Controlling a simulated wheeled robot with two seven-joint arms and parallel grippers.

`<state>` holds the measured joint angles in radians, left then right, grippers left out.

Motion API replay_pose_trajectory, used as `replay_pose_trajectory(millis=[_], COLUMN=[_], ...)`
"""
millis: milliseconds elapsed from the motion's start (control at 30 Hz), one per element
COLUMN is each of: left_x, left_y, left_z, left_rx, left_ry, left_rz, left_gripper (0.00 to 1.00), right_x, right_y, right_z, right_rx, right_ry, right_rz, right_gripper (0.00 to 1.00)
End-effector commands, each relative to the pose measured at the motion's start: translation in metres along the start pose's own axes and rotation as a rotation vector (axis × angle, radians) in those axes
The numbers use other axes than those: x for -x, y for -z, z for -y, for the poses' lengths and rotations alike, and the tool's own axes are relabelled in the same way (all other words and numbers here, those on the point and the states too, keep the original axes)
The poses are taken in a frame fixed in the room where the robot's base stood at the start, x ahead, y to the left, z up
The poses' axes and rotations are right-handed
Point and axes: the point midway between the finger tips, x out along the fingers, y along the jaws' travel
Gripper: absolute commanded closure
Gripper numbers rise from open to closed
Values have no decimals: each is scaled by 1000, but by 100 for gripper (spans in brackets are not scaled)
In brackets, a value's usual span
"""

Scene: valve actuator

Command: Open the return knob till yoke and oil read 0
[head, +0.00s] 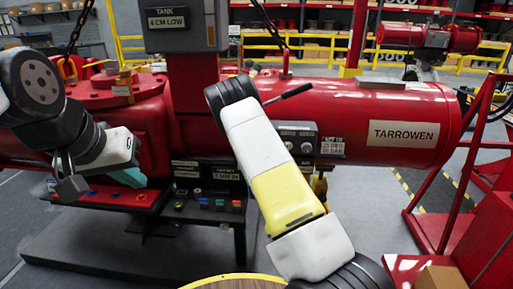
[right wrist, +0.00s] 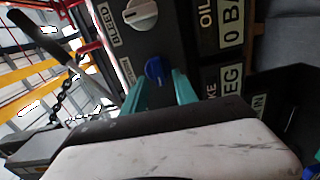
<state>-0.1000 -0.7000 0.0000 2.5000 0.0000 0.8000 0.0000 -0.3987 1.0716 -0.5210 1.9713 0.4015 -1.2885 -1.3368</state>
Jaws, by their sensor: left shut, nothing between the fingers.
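In the right wrist view a blue knob (right wrist: 155,70) sits on the dark control panel (right wrist: 180,33), below a pale knob (right wrist: 140,13) labelled BLEED. In the head view my left gripper (head: 128,178) is shut and empty near the red actuator body (head: 145,115).
A red cylinder labelled TARROWEN (head: 395,105) extends right. A tank display (head: 168,18) reads 4 CM LOW. A lower box (head: 205,203) carries several coloured buttons. A red frame (head: 440,215) stands at the right. Chains hang above. A round yellow-rimmed top (head: 235,280) is at the bottom.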

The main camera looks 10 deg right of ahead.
Motion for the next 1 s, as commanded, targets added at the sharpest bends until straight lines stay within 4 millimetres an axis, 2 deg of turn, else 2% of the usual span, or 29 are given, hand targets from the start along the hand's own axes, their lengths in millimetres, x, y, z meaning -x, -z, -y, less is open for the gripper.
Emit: replay_pose_trajectory(millis=[300, 500, 867, 1000], left_x=[0, 0, 0, 0], left_y=[0, 0, 0, 0], left_z=[0, 0, 0, 0], left_rx=[0, 0, 0, 0], left_ry=[0, 0, 0, 0], left_rz=[0, 0, 0, 0], left_gripper=[100, 100, 100, 100], right_x=[50, 72, 75, 72], right_y=[1, 0, 0, -2], right_z=[0, 0, 0, -6], right_rx=[1, 0, -2, -77], right_ry=[2, 2, 2, 41], right_rz=[-2, 0, 0, 18], right_gripper=[65, 65, 65, 65])
